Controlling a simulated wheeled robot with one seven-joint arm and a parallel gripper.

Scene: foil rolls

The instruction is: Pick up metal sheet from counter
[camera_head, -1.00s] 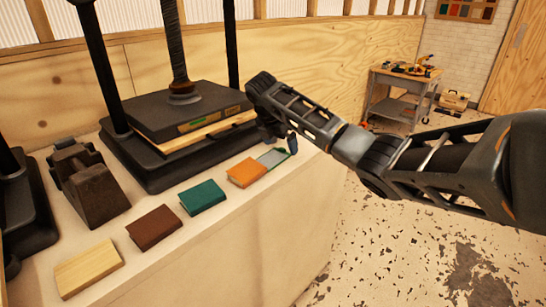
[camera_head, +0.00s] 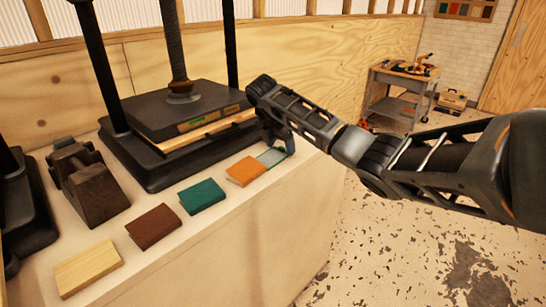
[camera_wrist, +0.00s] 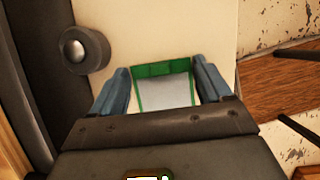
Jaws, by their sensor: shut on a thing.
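The metal sheet is a flat silver-grey piece with a green border. It shows in the head view (camera_head: 271,157) on the counter, just right of the orange book, partly hidden by my gripper. It also shows in the wrist view (camera_wrist: 166,91). My gripper (camera_wrist: 162,74) has its two blue fingers on either side of the sheet and is shut on it. In the head view my gripper (camera_head: 280,140) points down at the counter over the sheet. The sheet's lower part is hidden by the gripper body in the wrist view.
On the counter (camera_head: 225,240) lie an orange book (camera_head: 246,171), a teal book (camera_head: 202,196), a brown book (camera_head: 153,226) and a pale wooden block (camera_head: 88,269) in a row. A black press (camera_head: 175,115) stands close behind them. The counter's front edge is near my gripper.

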